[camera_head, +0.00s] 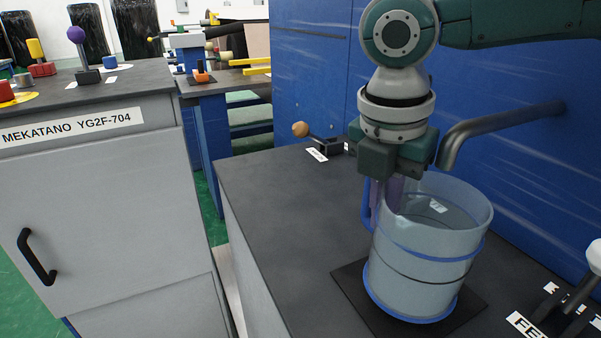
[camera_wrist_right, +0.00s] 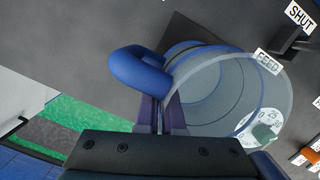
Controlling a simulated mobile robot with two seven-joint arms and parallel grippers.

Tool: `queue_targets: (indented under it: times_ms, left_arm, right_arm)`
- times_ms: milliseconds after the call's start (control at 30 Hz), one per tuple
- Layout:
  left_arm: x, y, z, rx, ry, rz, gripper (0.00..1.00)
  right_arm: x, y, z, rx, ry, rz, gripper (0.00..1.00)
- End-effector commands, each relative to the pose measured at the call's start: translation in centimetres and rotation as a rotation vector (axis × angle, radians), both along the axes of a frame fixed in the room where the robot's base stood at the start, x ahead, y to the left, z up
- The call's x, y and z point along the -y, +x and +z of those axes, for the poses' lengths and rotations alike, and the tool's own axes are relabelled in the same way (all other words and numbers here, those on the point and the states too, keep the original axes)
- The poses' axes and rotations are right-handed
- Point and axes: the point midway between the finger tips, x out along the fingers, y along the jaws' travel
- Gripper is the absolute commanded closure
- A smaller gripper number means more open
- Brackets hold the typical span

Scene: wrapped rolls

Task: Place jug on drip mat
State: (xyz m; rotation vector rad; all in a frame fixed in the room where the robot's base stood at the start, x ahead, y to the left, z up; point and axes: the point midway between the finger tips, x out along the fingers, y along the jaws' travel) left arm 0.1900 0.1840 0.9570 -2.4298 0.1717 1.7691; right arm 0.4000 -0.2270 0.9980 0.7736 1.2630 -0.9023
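The jug (camera_head: 420,262) is a clear, pale cylinder with blue bands and a blue handle on its left side. It stands upright over the dark square drip mat (camera_head: 348,280), and its base looks to be within the mat's edges. My right gripper (camera_head: 386,200) points down at the handle side of the rim. In the right wrist view its purple fingers (camera_wrist_right: 162,112) are close together at the jug (camera_wrist_right: 208,100), beside the blue handle (camera_wrist_right: 138,72). The exact contact is partly hidden. My left gripper is not in view.
A bent grey spout (camera_head: 500,125) comes out of the blue wall beside the jug's rim. A lever with a wooden ball (camera_head: 300,129) stands behind, and labelled levers (camera_head: 570,300) are at front right. The counter (camera_head: 275,215) left of the mat is clear.

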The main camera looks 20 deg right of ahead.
Motion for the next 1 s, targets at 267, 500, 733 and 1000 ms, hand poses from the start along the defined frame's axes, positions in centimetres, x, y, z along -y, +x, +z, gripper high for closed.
queue_targets:
  times_ms: [267, 500, 733, 1000]
  left_arm:
    - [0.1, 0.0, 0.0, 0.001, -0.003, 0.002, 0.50]
    - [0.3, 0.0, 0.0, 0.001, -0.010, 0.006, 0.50]
    - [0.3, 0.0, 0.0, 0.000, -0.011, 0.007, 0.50]
    - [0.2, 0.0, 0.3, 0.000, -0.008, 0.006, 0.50]
  right_arm:
    - [0.0, 0.0, -0.5, 0.001, 0.001, -0.001, 1.00]
    - [0.0, 0.0, -0.5, 0.000, 0.000, -0.001, 0.68]
    - [0.0, 0.0, -0.5, 0.000, 0.000, -0.001, 0.65]
    - [-0.2, 0.0, 2.3, 0.003, 0.001, 0.000, 0.65]
